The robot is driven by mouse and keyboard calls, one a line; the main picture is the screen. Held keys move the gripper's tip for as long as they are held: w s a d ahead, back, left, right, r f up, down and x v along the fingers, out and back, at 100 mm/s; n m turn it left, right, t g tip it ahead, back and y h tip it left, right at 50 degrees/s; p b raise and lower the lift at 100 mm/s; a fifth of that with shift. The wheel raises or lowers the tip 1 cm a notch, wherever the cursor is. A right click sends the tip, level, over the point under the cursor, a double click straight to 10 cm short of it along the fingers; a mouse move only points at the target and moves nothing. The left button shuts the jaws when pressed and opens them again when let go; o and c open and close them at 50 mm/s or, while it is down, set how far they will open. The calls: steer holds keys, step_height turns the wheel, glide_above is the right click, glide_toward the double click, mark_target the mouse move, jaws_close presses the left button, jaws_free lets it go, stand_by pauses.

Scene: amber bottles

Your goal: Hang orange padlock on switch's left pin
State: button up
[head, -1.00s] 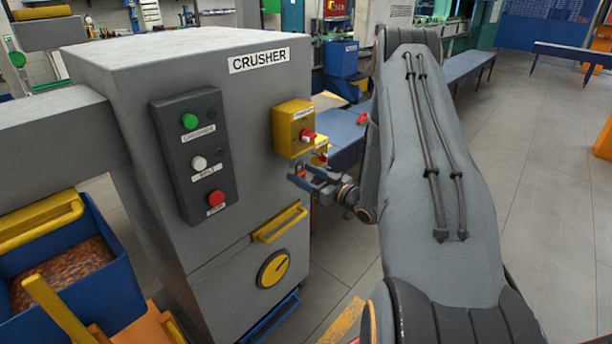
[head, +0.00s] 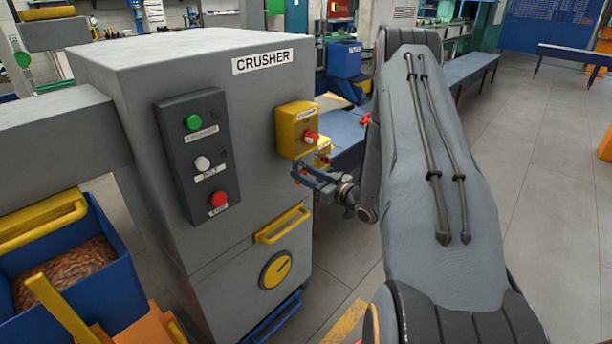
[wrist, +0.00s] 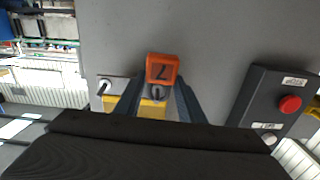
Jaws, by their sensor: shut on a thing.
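The orange padlock (wrist: 162,68) is between the finger ends of my gripper (wrist: 157,88), its face marked with a dark character like a 7. My gripper is shut on it. In the head view my gripper (head: 304,174) is just below the yellow switch box (head: 290,130), which has a red knob and sits on the grey crusher's front. The padlock is hard to make out there. In the wrist view a yellow part (wrist: 150,110) shows between the fingers, beside a grey plate with a hook-like piece (wrist: 105,88). I cannot tell the left pin clearly.
The crusher (head: 180,55) carries a dark button panel (head: 198,155), which is at the right in the wrist view (wrist: 268,95). A yellow handle (head: 282,224) and round yellow dial (head: 275,269) are lower down.

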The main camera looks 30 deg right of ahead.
steer(key=o, duration=1.2)
steer(key=shift+r, duration=0.1)
steer(key=b+v, duration=0.2)
steer(key=v, duration=0.6)
steer(key=w+a+r+m+g+h, duration=0.1)
steer(key=a+r+g+h, duration=0.1)
steer(key=a+g+h, duration=0.5)
steer(key=s+a+r+g, duration=0.1)
steer(key=s+a+g, duration=0.2)
steer(key=s+a, duration=0.2)
steer(key=s+a+r+m+g, duration=0.1)
steer(key=s+a+g, duration=0.2)
steer(key=s, duration=0.8)
steer(key=s+a+r+m+g, duration=0.1)
steer(key=s+a+g, duration=0.2)
steer(key=s+a, duration=0.5)
steer(key=shift+s+r+y, duration=0.35)
steer(key=shift+s+y, duration=0.05)
